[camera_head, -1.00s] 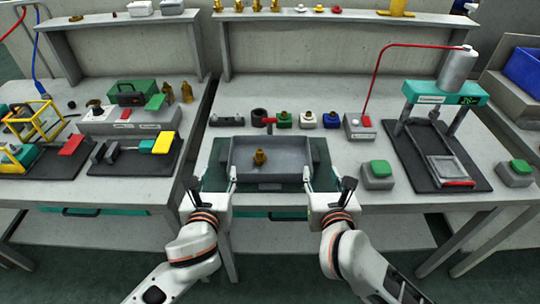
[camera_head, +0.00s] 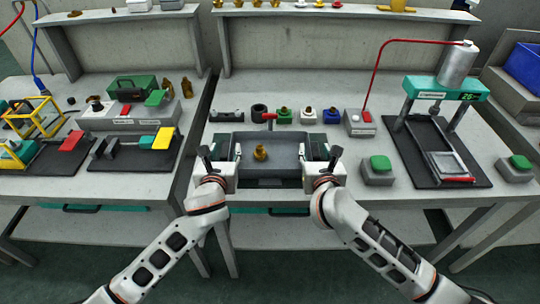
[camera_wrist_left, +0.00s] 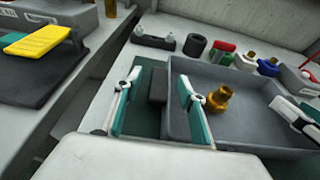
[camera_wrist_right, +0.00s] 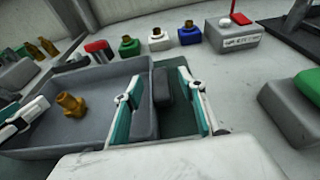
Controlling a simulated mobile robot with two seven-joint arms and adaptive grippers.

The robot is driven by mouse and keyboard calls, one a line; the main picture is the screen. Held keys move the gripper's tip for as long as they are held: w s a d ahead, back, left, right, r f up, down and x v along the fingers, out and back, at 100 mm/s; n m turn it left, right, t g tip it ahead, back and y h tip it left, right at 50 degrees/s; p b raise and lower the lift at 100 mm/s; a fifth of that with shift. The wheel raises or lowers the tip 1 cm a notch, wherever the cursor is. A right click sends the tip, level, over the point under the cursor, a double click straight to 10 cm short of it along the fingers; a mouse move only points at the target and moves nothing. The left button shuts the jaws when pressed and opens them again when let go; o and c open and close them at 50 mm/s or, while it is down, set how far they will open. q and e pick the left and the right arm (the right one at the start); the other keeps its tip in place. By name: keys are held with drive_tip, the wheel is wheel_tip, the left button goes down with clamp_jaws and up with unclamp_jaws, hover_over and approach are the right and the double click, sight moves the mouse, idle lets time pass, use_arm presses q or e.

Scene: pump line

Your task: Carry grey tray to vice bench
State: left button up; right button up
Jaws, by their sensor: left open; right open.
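The grey tray (camera_head: 272,183) stands on the right-hand bench near its front edge, with a brass fitting (camera_head: 260,152) inside. My left gripper (camera_head: 225,160) is at the tray's left end, open; in the left wrist view its fingers (camera_wrist_left: 157,105) stand either side of the tray's end wall and dark handle block. My right gripper (camera_head: 318,160) is at the right end, open, its fingers (camera_wrist_right: 158,105) likewise either side of that end wall and handle block. The left-hand bench (camera_head: 120,188) bears black mats with clamp-like fixtures (camera_head: 140,147), perhaps vices.
Behind the tray stand a black ring (camera_head: 259,112) and several small coloured blocks with brass tops. A gap separates the benches.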

use_arm(q)
drive_tip(key=shift+w+f, duration=0.15)
drive_tip(key=shift+w, duration=0.3)
use_arm(e)
drive_tip(key=shift+w+f, duration=0.15)
drive_tip(key=shift+w, duration=0.3)
use_arm(q)
clamp_jaws()
use_arm(e)
clamp_jaws()
